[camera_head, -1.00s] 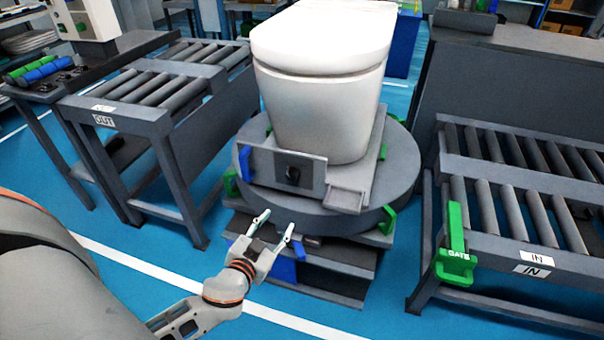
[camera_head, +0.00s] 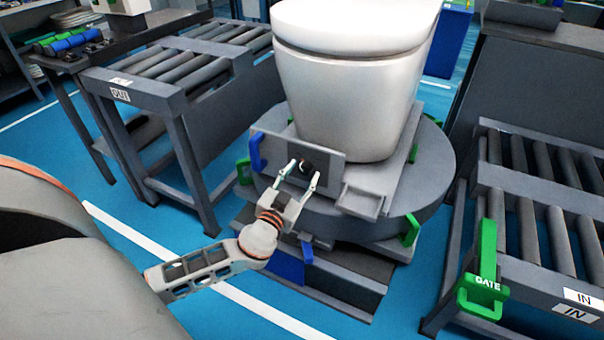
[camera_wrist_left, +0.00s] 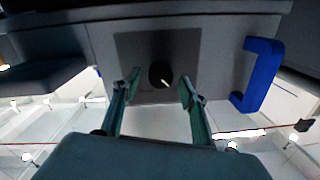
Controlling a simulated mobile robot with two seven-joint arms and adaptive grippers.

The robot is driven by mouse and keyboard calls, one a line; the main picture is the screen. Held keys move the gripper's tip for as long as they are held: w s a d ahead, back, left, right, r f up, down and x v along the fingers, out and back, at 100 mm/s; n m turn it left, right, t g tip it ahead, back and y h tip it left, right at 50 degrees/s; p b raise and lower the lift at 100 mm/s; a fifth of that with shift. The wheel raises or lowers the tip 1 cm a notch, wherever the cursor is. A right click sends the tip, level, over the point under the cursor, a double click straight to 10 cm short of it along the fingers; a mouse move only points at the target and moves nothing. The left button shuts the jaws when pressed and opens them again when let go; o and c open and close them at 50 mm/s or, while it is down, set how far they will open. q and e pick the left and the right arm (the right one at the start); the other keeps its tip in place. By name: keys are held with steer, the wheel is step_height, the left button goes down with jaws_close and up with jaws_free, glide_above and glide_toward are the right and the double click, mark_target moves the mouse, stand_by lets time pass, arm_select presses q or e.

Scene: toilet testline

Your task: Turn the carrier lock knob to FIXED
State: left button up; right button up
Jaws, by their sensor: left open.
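The carrier lock knob (camera_wrist_left: 161,74) is a small dark round knob with a pale pointer line, on a dark square plate (camera_wrist_left: 185,45) on the carrier's grey front panel. In the head view the knob (camera_head: 305,166) shows partly behind my fingertips. My left gripper (camera_head: 300,176) is open in front of the panel. In the left wrist view its fingers (camera_wrist_left: 159,87) stand to either side of the knob, apart from it, with nothing between them gripped. The lettering around the knob is too small to read. My right gripper is not in view.
A white toilet (camera_head: 350,90) stands on the carrier above the panel. A blue handle (camera_head: 257,151) sticks out left of the knob; it also shows in the wrist view (camera_wrist_left: 260,75). Roller conveyors stand at left (camera_head: 180,70) and right (camera_head: 535,230), with a green gate (camera_head: 484,275).

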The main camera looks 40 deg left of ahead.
arm_select(q)
steer(key=shift+w, duration=0.25)
steer(key=c, duration=1.1)
